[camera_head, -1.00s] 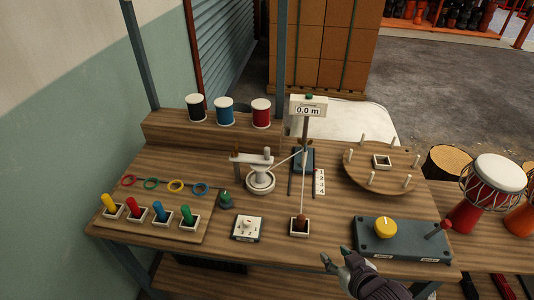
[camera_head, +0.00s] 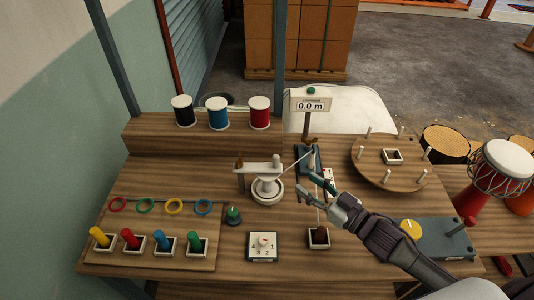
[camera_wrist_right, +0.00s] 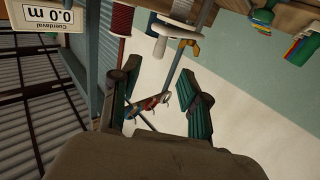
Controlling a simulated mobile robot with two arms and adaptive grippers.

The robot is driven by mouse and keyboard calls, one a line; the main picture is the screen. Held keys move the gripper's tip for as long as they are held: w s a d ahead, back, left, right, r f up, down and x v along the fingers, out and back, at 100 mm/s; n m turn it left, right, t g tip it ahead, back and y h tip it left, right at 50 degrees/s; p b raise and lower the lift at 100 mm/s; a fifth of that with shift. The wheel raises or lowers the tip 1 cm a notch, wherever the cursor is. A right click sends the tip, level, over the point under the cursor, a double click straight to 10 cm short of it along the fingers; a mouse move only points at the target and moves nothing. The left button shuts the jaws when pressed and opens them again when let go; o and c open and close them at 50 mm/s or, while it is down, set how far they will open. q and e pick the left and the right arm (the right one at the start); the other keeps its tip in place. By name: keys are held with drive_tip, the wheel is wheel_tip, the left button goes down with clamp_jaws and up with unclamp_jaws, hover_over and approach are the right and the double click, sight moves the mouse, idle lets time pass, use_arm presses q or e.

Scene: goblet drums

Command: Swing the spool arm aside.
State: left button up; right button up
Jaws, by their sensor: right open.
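The spool arm (camera_head: 260,169) is a pale horizontal bar with a brown knob at its left end. It sits over a white round spool base (camera_head: 267,191) in the middle of the bench. A thin rod runs from the base up right toward a blue block (camera_head: 305,157). My right gripper (camera_head: 312,185) is open and empty, to the right of the spool base and apart from it. In the right wrist view its fingers (camera_wrist_right: 160,98) are spread, with a white round part (camera_wrist_right: 174,30) beyond them. My left gripper is not in view.
Black, blue and red thread spools (camera_head: 260,113) stand on the back shelf. A length sign (camera_head: 311,104) reads 0.0 m. A round pegged wooden disc (camera_head: 368,171) lies right. Coloured pegs (camera_head: 162,240) and rings are left.

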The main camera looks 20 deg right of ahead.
sight(278, 163)
drive_tip(key=p+x, duration=0.1)
drive_tip(key=x, duration=0.6)
drive_tip(key=shift+w+a+r, duration=0.15)
drive_tip(key=shift+w+a, duration=0.05)
drive_tip(key=shift+w, duration=0.05)
drive_tip(key=p+x, duration=0.1)
drive_tip(key=x, duration=0.2)
drive_tip(key=shift+w+a, duration=0.1)
drive_tip(key=shift+w, duration=0.15)
drive_tip(key=shift+w+a, duration=0.15)
drive_tip(key=shift+w, duration=0.2)
drive_tip(key=shift+w+a, duration=0.15)
drive_tip(key=shift+w, duration=0.05)
drive_tip(key=shift+s, duration=0.1)
drive_tip(key=c, duration=0.7)
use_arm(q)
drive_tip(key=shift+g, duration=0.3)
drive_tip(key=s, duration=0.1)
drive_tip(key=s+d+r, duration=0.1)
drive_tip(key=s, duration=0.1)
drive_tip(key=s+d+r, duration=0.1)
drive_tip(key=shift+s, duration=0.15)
use_arm(e)
clamp_jaws()
